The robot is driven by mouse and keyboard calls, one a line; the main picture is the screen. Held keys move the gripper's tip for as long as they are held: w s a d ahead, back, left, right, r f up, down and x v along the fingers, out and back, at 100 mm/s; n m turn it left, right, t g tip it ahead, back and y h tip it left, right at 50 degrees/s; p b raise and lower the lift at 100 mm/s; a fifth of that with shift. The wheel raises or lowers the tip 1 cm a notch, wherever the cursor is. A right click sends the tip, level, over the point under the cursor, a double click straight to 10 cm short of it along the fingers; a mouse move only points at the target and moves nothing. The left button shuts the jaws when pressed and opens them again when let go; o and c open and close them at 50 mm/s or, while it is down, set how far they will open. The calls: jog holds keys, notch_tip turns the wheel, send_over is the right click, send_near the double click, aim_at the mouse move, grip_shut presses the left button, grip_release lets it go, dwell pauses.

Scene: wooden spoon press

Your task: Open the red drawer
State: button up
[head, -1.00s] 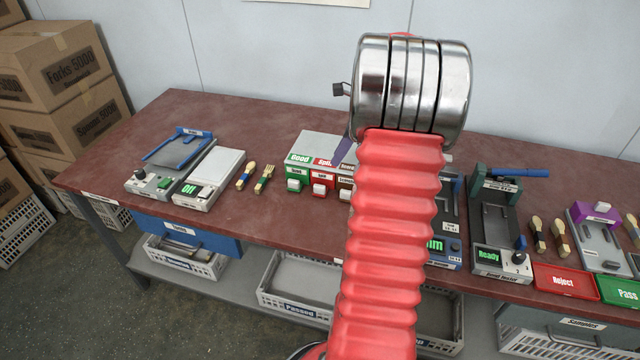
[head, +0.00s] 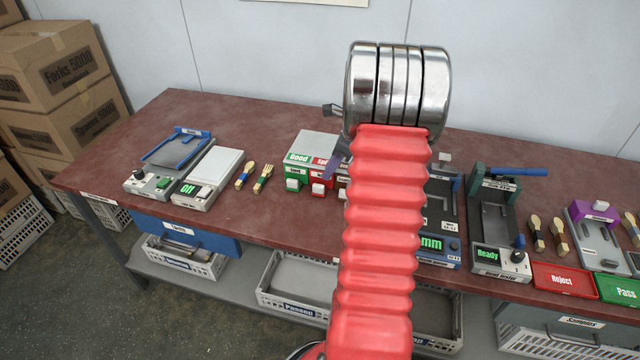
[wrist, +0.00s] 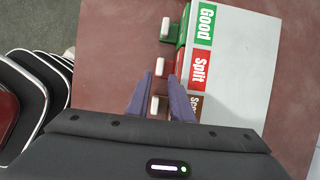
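The red drawer (head: 320,173) is the middle one in a small grey cabinet, under the red "Split" label. It appears shut, its front level with the green drawer beside it. Its white handle (wrist: 159,67) shows in the wrist view just beyond my fingertips, between their lines. The brown drawer's white handle (wrist: 154,105) shows between the fingers. In the head view my red arm hides most of the gripper and the cabinet's right part.
The green drawer (head: 293,170) is left of the red one. A scale (head: 208,178), a fork and a spoon lie further left on the brown table (head: 120,150). A tester marked "Ready" (head: 493,225) stands right of my arm. Bare tabletop lies before the cabinet.

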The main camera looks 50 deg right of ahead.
aim_at(320, 186)
jog(key=x, duration=0.7)
jog(key=shift+a+f, duration=0.1)
jog(key=shift+f, duration=0.05)
jog(key=shift+c, duration=0.4)
grip_shut()
jog(key=shift+w+a, duration=0.1)
jog(key=shift+a, duration=0.2)
jog(key=shift+d, duration=0.25)
